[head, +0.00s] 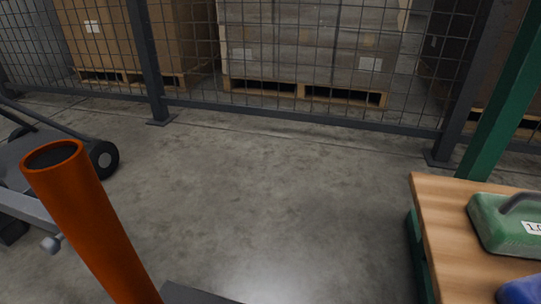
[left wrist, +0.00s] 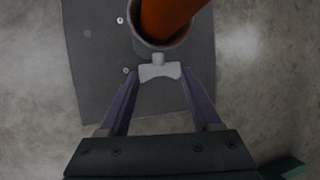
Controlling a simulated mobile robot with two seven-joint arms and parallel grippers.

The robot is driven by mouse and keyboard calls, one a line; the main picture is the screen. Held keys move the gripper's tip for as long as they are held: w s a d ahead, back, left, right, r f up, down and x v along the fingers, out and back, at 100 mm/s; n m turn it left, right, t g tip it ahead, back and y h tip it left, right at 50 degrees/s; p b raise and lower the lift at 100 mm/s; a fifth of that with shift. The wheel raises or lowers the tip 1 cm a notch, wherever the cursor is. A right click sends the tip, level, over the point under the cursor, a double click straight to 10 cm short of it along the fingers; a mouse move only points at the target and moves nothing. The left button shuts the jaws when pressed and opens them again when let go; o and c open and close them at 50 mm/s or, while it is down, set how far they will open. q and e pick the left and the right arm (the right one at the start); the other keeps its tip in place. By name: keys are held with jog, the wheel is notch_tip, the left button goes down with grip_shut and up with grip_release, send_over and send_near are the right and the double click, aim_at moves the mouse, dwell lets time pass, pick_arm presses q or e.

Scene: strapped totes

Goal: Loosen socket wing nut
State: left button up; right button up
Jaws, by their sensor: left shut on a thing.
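The grey wing nut (left wrist: 160,72) shows in the left wrist view, on the near side of a round socket (left wrist: 160,48). My left gripper (left wrist: 159,76) is shut on the wing nut, one finger on each side of it. An orange post (left wrist: 172,14) stands in the socket, which sits on a dark base plate (left wrist: 90,60). In the head view the orange post (head: 90,225) rises at the lower left, leaning to the left in the picture, with an open top. A bit of the plate (head: 195,294) shows at the bottom edge. My right gripper is in neither view.
A wheeled cart (head: 50,145) is at the left behind the post. A mesh fence (head: 300,115) stands at the back. The middle floor is clear.

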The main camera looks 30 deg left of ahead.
pick_arm(q)
jog(key=shift+s+t, duration=0.2)
jog(key=shift+t, duration=0.4)
jog(key=o, duration=1.4)
jog(key=p+v, duration=0.7)
jog(key=v, duration=0.2)
jog(key=shift+s+d+r, duration=0.15)
jog(key=shift+d+r, duration=0.1)
jog(key=shift+d, duration=0.1)
